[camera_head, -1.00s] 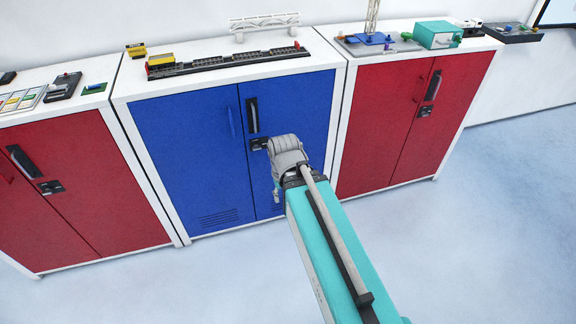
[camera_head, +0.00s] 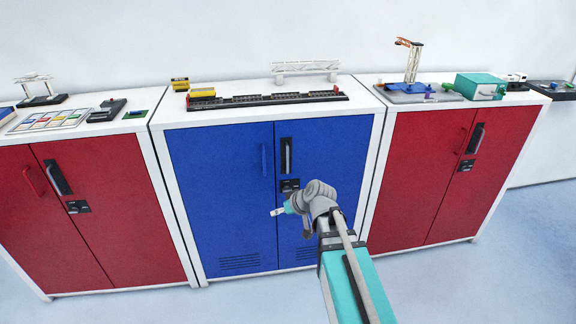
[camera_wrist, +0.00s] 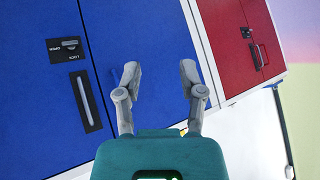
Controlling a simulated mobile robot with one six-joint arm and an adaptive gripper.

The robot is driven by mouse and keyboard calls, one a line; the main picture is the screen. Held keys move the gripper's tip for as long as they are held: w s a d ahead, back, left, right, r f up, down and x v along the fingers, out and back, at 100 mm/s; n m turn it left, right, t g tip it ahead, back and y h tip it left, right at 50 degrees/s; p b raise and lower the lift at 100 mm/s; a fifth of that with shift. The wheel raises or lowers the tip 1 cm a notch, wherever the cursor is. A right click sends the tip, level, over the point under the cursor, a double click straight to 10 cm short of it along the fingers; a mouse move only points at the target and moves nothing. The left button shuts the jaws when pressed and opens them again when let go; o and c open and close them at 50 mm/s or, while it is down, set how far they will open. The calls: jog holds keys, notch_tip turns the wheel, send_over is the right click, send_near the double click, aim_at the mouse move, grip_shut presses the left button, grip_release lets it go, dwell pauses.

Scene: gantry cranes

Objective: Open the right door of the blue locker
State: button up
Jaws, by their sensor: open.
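The blue locker (camera_head: 222,200) stands in the middle of the head view, with both doors shut. Its right door (camera_head: 330,150) carries a dark upright handle (camera_head: 286,156) near the centre seam and a small lock plate (camera_head: 290,186) below it. In the wrist view the picture is turned over: the lock plate (camera_wrist: 68,48) shows above the handle (camera_wrist: 86,102), both left of my fingers. My wrist hides part of that door in the head view.
Red lockers stand close on the left (camera_head: 90,210) and right (camera_head: 425,170). A black track model (camera_head: 265,99) and a white bridge (camera_head: 305,69) sit on the blue locker's top. Pale floor (camera_head: 480,280) in front is clear.

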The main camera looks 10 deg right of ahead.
jog(key=w+t+y+b, duration=0.1)
jog(key=w+t+b, duration=0.2)
jog(key=w, duration=0.2)
jog(key=m+t+h+b, duration=0.3)
jog(key=t+h+b, duration=0.1)
jog(key=t+b, duration=0.4)
send_near(288, 156)
jog(key=s, duration=0.3)
jog(key=shift+d, duration=0.45)
jog(key=w+a, duration=0.1)
jog(key=w, duration=0.3)
jog(key=w+a, duration=0.1)
jog(key=w, duration=0.8)
jog(key=shift+w+a, duration=0.2)
jog(key=shift+a, duration=0.2)
jog(key=shift+c, duration=0.2)
grip_shut()
